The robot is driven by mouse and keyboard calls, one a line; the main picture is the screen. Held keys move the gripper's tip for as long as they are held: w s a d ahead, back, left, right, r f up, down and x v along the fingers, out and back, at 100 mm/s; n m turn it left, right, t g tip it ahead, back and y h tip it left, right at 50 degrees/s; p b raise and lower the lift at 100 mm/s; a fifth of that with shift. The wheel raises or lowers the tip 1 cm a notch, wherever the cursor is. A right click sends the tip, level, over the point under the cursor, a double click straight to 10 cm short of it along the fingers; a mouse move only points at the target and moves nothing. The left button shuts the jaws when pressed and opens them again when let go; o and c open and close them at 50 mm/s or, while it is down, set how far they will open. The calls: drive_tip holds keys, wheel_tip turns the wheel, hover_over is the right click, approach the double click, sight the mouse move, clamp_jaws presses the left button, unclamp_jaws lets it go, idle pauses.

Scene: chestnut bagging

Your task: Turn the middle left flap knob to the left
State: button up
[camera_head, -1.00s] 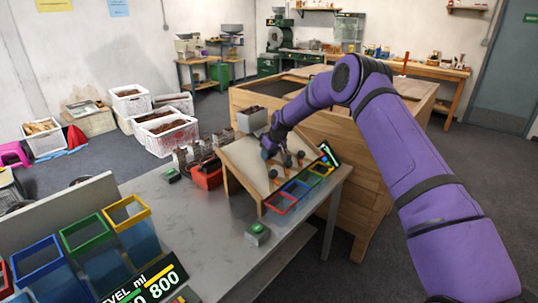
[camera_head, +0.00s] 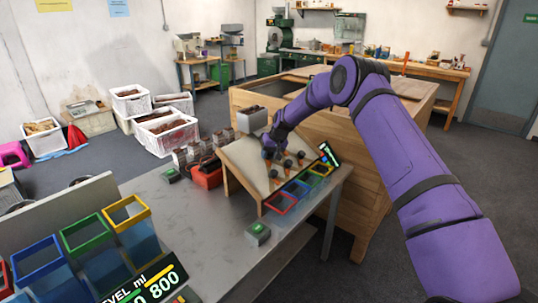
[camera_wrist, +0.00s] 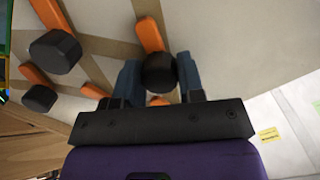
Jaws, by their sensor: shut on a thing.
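A sloped light board (camera_head: 240,158) on wooden legs carries several round black knobs with orange flaps. My gripper (camera_head: 268,153) is over the upper part of this board in the head view. In the wrist view, my gripper (camera_wrist: 160,78) has its two blue-grey fingers on either side of a black knob (camera_wrist: 160,72) and is shut on it. An orange flap (camera_wrist: 149,35) extends from that knob, away from my palm. Two other black knobs, one large (camera_wrist: 55,52) and one smaller (camera_wrist: 40,98), are to the left and free. In the head view my gripper hides the held knob.
Red, blue, green and yellow bins (camera_head: 281,203) stand at the board's lower edge, by a small dark display (camera_head: 329,153). A green button box (camera_head: 257,233) sits on the grey table (camera_head: 205,225). A grey bin (camera_head: 252,119) stands behind the board. A wooden cabinet (camera_head: 300,125) is close behind my arm.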

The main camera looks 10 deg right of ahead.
drive_tip(key=shift+m, duration=1.2)
drive_tip(key=o, duration=0.9)
drive_tip(key=v, duration=1)
drive_tip(key=shift+d+r, duration=0.3)
drive_tip(key=shift+r, duration=0.05)
drive_tip(key=shift+s+r, duration=0.1)
